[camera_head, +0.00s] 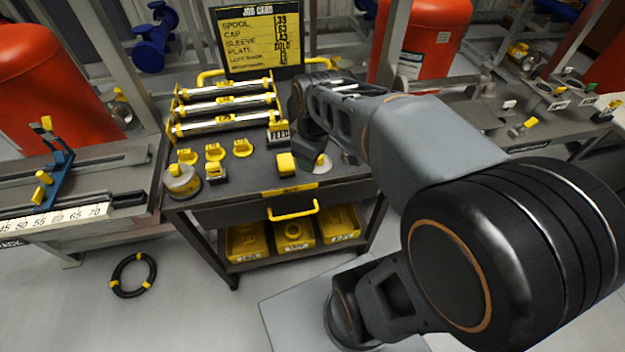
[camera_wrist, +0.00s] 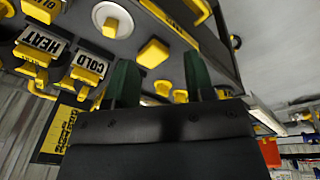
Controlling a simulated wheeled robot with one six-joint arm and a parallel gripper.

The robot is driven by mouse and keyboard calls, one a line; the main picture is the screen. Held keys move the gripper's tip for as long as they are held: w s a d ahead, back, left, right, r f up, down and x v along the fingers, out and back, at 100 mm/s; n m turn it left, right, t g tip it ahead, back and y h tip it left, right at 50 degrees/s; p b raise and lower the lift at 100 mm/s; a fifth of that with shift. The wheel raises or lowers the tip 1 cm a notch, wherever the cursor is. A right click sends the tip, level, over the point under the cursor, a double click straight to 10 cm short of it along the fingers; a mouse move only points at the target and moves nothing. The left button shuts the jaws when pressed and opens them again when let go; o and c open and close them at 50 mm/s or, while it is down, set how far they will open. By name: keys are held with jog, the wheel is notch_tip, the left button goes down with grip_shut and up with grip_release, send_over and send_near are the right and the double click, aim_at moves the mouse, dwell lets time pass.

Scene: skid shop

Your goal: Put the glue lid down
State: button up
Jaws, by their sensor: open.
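A pale round disc with a yellow knob (camera_head: 324,165), which looks like the glue lid, lies flat on the cart top beside my gripper. A similar pale disc with a yellow centre (camera_wrist: 112,19) shows at the upper left in the wrist view. My gripper (camera_head: 306,160) is low over the cart and partly hidden by its own wrist. In the wrist view its two green fingers (camera_wrist: 160,62) are apart with nothing held between them. A yellow block (camera_head: 286,163) stands just left of my gripper.
A rack of metal bars (camera_head: 224,105) and a job card board (camera_head: 259,40) stand at the cart's back. Several yellow-topped pieces (camera_head: 214,152) stand left of my gripper. The front middle of the cart looks clear.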

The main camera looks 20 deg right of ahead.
jog(key=s+a+f+m+t, duration=0.1)
jog(key=s+a+f+m, duration=0.1)
jog(key=s+m, duration=0.4)
jog(key=shift+a+m, duration=0.35)
jog(key=shift+m, duration=0.55)
jog(key=shift+r, duration=0.1)
